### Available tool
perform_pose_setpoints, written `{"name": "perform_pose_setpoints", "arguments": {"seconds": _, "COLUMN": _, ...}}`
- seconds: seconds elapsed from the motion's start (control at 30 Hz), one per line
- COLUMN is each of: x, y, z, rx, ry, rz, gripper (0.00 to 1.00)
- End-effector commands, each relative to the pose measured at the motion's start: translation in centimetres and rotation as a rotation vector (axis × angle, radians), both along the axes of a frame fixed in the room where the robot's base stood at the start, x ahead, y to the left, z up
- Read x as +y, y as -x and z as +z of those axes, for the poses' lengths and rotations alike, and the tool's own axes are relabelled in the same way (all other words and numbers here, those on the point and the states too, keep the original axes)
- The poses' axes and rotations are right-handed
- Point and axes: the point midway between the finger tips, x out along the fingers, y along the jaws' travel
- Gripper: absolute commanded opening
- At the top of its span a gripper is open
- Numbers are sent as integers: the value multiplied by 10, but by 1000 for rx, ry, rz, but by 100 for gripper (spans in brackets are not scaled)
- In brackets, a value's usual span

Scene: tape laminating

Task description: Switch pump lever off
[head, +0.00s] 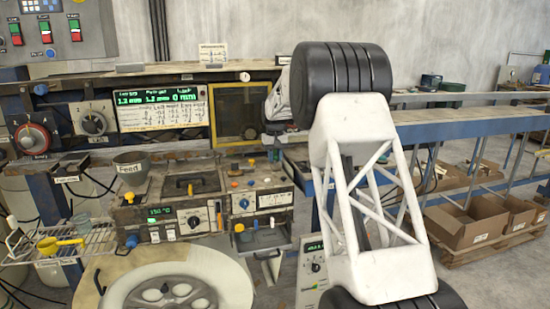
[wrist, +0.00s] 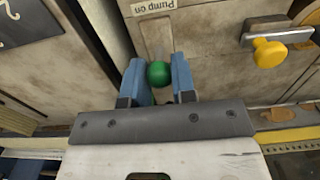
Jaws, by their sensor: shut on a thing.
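The pump lever ends in a round green knob (wrist: 159,73), seen in the wrist view below an upside-down "Pump on" label (wrist: 152,6). My gripper (wrist: 158,82) has its two blue fingers on either side of the knob and is shut on it. In the head view my gripper is small, beside the machine's right end, and mostly hidden by my arm; the green knob cannot be made out there.
A yellow knob (wrist: 269,53) on a metal lever sits to the right in the wrist view. In the head view, a control panel with a green display (head: 158,98) and a yellow-framed window (head: 241,113) stand left of my arm. Cardboard boxes (head: 462,228) lie at right.

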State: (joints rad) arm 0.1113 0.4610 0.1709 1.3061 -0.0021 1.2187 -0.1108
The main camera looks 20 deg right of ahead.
Motion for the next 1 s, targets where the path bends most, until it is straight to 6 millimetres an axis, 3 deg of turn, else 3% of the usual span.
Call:
{"name": "perform_pose_setpoints", "arguments": {"seconds": 0.1, "x": 0, "y": 0, "z": 0, "rx": 0, "ry": 0, "rz": 0, "gripper": 1}}
{"name": "perform_pose_setpoints", "arguments": {"seconds": 0.13, "x": 0, "y": 0, "z": 0, "rx": 0, "ry": 0, "rz": 0, "gripper": 26}}
{"name": "perform_pose_setpoints", "arguments": {"seconds": 0.3, "x": 0, "y": 0, "z": 0, "rx": 0, "ry": 0, "rz": 0, "gripper": 49}}
{"name": "perform_pose_setpoints", "arguments": {"seconds": 0.67, "x": 0, "y": 0, "z": 3, "rx": -1, "ry": 0, "rz": 0, "gripper": 49}}
{"name": "perform_pose_setpoints", "arguments": {"seconds": 1.0, "x": 0, "y": 0, "z": 33, "rx": -2, "ry": 0, "rz": 0, "gripper": 49}}
